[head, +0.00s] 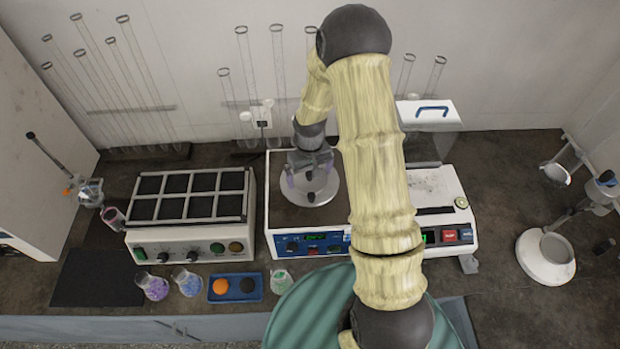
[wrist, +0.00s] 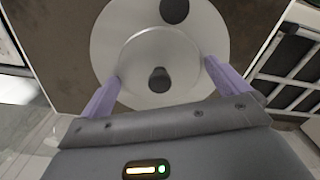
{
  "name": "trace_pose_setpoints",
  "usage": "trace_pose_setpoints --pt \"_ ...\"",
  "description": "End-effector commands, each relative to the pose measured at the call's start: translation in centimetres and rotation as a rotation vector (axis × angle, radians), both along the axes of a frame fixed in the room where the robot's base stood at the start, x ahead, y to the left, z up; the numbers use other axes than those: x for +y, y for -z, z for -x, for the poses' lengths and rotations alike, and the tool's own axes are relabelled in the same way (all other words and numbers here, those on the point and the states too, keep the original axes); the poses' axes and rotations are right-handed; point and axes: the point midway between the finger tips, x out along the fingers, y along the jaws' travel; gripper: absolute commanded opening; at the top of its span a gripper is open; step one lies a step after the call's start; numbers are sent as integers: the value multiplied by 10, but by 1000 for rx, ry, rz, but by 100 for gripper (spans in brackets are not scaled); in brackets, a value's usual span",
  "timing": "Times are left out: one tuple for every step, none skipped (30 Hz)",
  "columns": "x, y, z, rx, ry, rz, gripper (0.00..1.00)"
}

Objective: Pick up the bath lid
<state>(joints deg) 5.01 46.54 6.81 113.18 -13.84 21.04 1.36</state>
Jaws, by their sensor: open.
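The bath lid (head: 323,196) is a round, light metal disc with a small dark knob (wrist: 159,80). It lies on the brown top of the white box-shaped bath (head: 284,215) with a blue front panel. In the wrist view the lid (wrist: 135,55) shows as a smaller disc within a wider pale ring (wrist: 105,40). My gripper (head: 311,172) is open above it, pointing down. In the wrist view its purple fingers (wrist: 163,72) stand on either side of the knob, with clear gaps. Whether the fingertips touch the lid cannot be told.
A dry block heater (head: 188,230) stands left of the bath. Small flasks (head: 153,286) and a blue tray (head: 235,288) lie in front. A device with a blue-handled cover (head: 432,113) stands right, partly behind my arm. Glass tubes (head: 247,60) line the back wall.

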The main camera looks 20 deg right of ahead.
Motion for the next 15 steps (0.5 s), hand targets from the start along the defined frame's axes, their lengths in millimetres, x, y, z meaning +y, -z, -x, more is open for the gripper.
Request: trace_pose_setpoints --pt "0 0 0 0 0 0 100" --pt "0 0 0 0 0 0 100" --pt "0 0 0 0 0 0 100" --pt "0 0 0 0 0 0 100" --pt "0 0 0 0 0 0 100" --pt "0 0 0 0 0 0 100" --pt "0 0 0 0 0 0 98" --pt "0 0 0 0 0 0 92" --pt "0 0 0 0 0 0 84" --pt "0 0 0 0 0 0 78" --pt "0 0 0 0 0 0 72" --pt "0 0 0 0 0 0 71" --pt "0 0 0 0 0 0 70" --pt "0 0 0 0 0 0 70" --pt "0 0 0 0 0 0 70"
